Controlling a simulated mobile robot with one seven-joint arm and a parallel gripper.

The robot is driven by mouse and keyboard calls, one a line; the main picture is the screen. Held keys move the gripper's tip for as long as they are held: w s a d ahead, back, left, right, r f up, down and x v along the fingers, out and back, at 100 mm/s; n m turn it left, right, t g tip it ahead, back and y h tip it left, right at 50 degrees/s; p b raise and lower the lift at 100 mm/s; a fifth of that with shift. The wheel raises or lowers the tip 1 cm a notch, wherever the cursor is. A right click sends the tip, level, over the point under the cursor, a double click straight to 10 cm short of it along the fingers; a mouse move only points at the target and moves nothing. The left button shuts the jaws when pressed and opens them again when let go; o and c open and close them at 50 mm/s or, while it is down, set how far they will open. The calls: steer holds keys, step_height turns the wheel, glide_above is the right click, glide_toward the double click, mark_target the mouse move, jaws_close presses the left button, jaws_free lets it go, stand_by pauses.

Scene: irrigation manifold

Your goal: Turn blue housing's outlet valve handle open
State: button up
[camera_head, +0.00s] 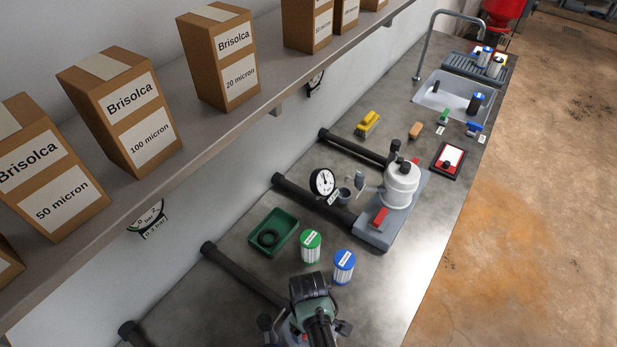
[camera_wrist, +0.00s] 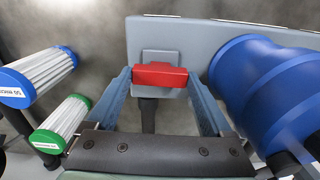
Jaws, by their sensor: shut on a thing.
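The blue housing (camera_wrist: 262,88) fills the right side of the wrist view. Beside it, a red valve handle (camera_wrist: 161,76) sits over a square grey block on the grey base. A dark pipe runs from this block toward the bottom of the view, and the handle lies crosswise to it. My gripper (camera_wrist: 160,74) is shut on the red handle, with one finger at each end of it. In the head view my arm and gripper (camera_head: 312,290) hide most of the blue housing and its handle.
A white housing (camera_head: 401,184) with its own red handle (camera_head: 378,218) stands farther along the bench. A green-capped cartridge (camera_head: 310,247), a blue-capped cartridge (camera_head: 343,266) and a green tray (camera_head: 272,238) stand close to my gripper. A shelf with boxes (camera_head: 120,108) overhangs at left.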

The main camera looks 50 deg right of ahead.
steer(key=shift+w+r+n, duration=0.1)
steer(key=shift+w+n, duration=0.05)
steer(key=shift+n, duration=0.25)
steer(key=o, duration=1.1)
steer(key=shift+o, duration=0.2)
step_height(320, 180, up, 13)
steer(key=shift+b, duration=0.4)
